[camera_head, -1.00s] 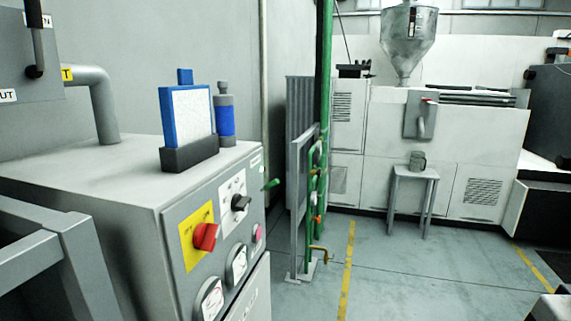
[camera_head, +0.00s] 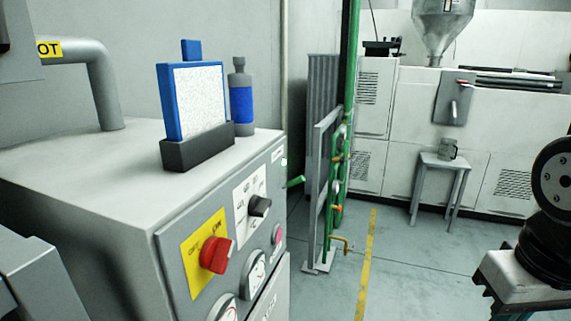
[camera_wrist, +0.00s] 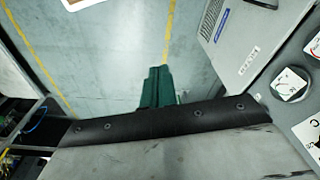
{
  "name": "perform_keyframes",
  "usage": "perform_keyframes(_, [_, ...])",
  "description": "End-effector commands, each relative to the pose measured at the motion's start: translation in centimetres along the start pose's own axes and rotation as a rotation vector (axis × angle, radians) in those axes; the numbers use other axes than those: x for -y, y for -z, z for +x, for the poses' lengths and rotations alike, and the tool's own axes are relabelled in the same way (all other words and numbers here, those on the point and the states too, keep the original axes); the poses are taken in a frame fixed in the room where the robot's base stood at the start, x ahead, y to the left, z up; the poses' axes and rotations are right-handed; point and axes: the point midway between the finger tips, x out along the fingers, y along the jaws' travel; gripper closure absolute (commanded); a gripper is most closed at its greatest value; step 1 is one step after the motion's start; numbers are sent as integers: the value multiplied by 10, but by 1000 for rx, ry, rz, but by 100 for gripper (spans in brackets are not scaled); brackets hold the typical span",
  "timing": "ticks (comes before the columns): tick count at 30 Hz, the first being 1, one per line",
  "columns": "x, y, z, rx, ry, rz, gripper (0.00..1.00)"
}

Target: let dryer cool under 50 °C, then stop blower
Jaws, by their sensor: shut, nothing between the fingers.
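The dryer cabinet (camera_head: 90,170) stands at the left in the head view. Its sloped front panel carries a red knob (camera_head: 215,255) on a yellow plate, a black knob (camera_head: 260,205) on a white plate, a pink button (camera_head: 277,234) and round gauges (camera_head: 255,272). The lower gauge is cut off by the frame edge, and I cannot read the needles. In the wrist view a round white dial (camera_wrist: 290,85) shows on a grey panel at the right. My gripper (camera_wrist: 158,72) shows as dark green fingers, shut and empty, apart from the panel.
A blue-framed filter (camera_head: 195,100) in a black holder and a grey bottle with a blue band (camera_head: 241,98) stand on the cabinet top. Green pipes (camera_head: 340,180) and a metal rail are behind. A stool (camera_head: 440,180) bears a mug (camera_head: 447,149). Floor between is clear.

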Motion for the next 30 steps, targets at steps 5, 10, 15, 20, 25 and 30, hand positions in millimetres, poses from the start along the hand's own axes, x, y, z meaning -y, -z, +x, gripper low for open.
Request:
perform_keyframes(5, [1, 3, -2, -1, 1, -10, 100])
perform_keyframes(10, [14, 43, -28, -11, 10, -154, 100])
perform_keyframes(15, [53, 131, -75, -40, 27, -467, 100])
perform_keyframes(20, [113, 218, -106, -75, 43, -798, 100])
perform_keyframes(25, [182, 287, -121, -113, 52, -1096, 100])
perform_keyframes(30, [230, 323, -124, -141, 54, -1280, 100])
